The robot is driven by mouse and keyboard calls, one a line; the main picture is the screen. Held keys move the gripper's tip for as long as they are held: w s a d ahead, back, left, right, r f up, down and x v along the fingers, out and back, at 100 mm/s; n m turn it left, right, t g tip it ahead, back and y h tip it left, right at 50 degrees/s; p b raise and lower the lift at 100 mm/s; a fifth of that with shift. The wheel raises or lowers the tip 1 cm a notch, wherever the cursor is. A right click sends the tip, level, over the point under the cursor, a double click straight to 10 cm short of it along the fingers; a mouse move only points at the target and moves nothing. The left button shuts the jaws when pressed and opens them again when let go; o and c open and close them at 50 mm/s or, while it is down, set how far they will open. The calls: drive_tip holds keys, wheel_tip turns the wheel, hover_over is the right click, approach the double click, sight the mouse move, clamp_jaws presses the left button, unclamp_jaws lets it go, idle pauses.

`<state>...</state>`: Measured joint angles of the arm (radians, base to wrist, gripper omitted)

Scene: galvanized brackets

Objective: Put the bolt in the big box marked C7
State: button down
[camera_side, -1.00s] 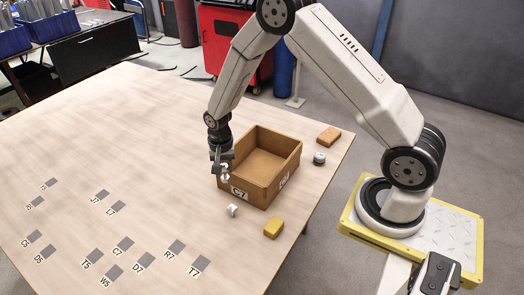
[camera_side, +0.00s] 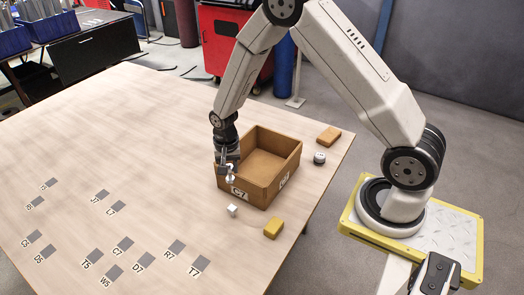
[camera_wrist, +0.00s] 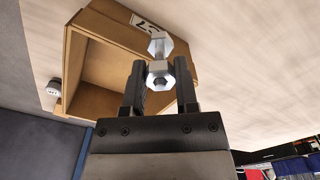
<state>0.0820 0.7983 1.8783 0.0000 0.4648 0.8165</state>
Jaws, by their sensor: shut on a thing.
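My gripper (camera_side: 229,166) is shut on the silver bolt (camera_side: 231,180), which hangs below the fingertips. In the wrist view the bolt (camera_wrist: 158,72) shows its bright hexagonal metal between my fingers (camera_wrist: 160,80). My gripper is at the box's front left corner and overlaps the wall in the side view. In the wrist view the box (camera_wrist: 108,22) lies beyond the fingers with its label upside down. The height of the bolt over the rim is hard to tell.
Grey labelled patches mark the table's front left.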

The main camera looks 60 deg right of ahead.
drive_tip(key=shift+r, duration=0.1)
drive_tip(key=shift+r, duration=0.5)
wheel_tip(320, 180, up, 4)
drive_tip(key=shift+f, duration=0.1)
drive_tip(key=d+m, duration=0.2)
drive_tip(key=d, duration=1.1)
wheel_tip(320, 180, down, 7)
drive_tip(key=shift+a, duration=0.4)
drive_tip(key=shift+f, duration=0.15)
drive_tip(key=shift+f, duration=2.8)
